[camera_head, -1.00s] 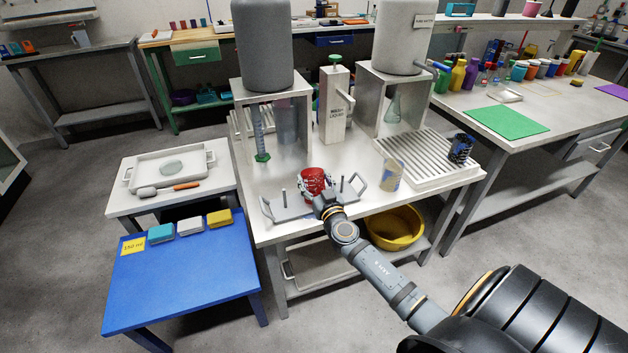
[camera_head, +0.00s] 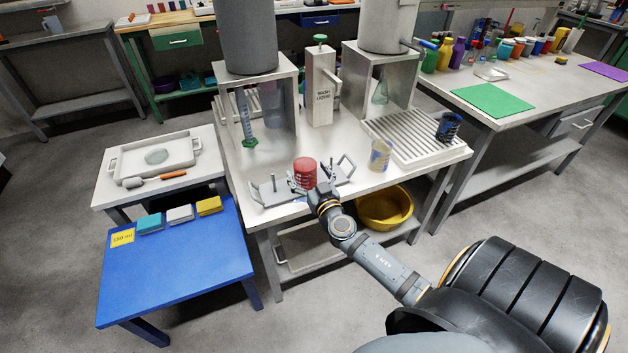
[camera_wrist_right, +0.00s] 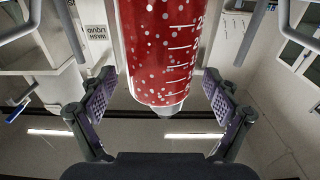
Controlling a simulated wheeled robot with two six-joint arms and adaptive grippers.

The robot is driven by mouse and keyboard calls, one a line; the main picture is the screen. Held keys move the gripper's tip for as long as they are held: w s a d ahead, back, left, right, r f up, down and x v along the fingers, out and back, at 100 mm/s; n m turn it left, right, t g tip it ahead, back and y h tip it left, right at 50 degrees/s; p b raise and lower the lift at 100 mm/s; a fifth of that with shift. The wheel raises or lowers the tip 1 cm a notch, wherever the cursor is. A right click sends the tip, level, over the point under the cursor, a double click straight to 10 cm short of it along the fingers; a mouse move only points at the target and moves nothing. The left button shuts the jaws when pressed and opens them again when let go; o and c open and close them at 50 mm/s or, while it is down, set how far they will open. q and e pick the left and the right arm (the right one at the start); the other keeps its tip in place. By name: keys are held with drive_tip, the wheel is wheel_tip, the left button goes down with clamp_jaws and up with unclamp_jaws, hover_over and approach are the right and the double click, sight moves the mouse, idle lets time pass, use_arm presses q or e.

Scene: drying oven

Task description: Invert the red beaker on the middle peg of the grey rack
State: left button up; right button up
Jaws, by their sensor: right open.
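The red beaker (camera_head: 305,172) stands at the middle of the grey rack (camera_head: 277,197), closed base up, between the left and right pegs. The middle peg itself is hidden, so it seems to be inside the beaker. In the right wrist view the beaker (camera_wrist_right: 165,45) shows white dots and volume marks. My right gripper (camera_head: 313,184) is open at the beaker's near side. In the right wrist view its two padded fingers (camera_wrist_right: 158,88) lie apart on either side of the beaker, with gaps visible. My left gripper is not in view.
The rack's raised handles stand close to the gripper. A clear beaker (camera_head: 381,155) and a slatted drain board (camera_head: 415,140) are to the right. The wash liquid dispenser (camera_head: 321,88) and two tanks on stands are behind. A yellow basin (camera_head: 384,207) sits below.

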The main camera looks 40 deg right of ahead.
drive_tip(key=v, duration=0.8)
drive_tip(key=shift+s, duration=0.1)
idle(0.5)
